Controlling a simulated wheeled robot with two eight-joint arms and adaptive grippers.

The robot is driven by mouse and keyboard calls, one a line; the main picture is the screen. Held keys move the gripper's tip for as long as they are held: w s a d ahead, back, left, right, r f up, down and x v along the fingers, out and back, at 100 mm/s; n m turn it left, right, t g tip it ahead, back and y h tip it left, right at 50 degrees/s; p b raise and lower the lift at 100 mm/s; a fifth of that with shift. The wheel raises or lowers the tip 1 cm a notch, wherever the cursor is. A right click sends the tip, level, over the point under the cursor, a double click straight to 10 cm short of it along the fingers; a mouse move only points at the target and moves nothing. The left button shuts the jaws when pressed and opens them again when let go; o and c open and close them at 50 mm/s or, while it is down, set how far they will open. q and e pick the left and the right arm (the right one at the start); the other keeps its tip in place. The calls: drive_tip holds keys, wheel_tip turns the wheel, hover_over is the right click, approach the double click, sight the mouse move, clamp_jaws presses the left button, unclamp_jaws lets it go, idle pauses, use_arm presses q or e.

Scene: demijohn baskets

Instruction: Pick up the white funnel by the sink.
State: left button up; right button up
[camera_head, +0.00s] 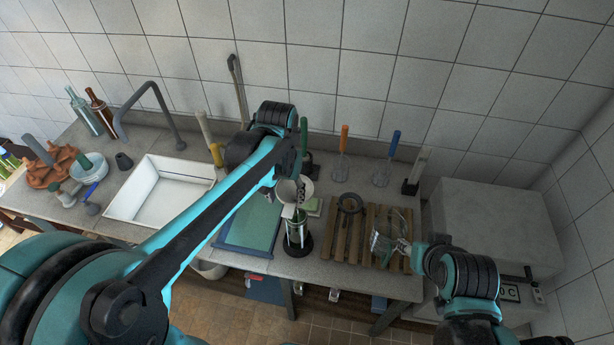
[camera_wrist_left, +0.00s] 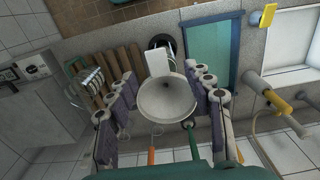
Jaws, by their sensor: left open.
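The white funnel (camera_wrist_left: 166,98) shows in the left wrist view as a round, pale bowl with a dark hole in the middle. My left gripper (camera_wrist_left: 164,100) is open, with one finger on each side of the funnel; I cannot tell whether they touch it. In the head view my left gripper (camera_head: 296,192) reaches down over the counter and partly hides the funnel (camera_head: 286,191). The white sink (camera_head: 148,190) lies to the left.
A glass cylinder on a black base (camera_head: 298,244) stands just in front of the funnel. A blue-green tray (camera_head: 232,240) lies to its left, and a slatted wooden rack (camera_head: 354,252) to its right. Several upright tools line the wall. A grey box (camera_head: 490,225) stands far right.

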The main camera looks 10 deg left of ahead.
sight(288, 210)
use_arm(q)
drive_tip(key=f, duration=0.6)
drive_tip(key=shift+w+d+f, duration=0.25)
drive_tip(key=shift+d+f, duration=0.05)
drive_tip(key=shift+f, duration=0.05)
drive_tip(key=shift+a+f, duration=0.1)
drive_tip(key=shift+f, duration=0.35)
drive_tip(key=c, duration=1.1)
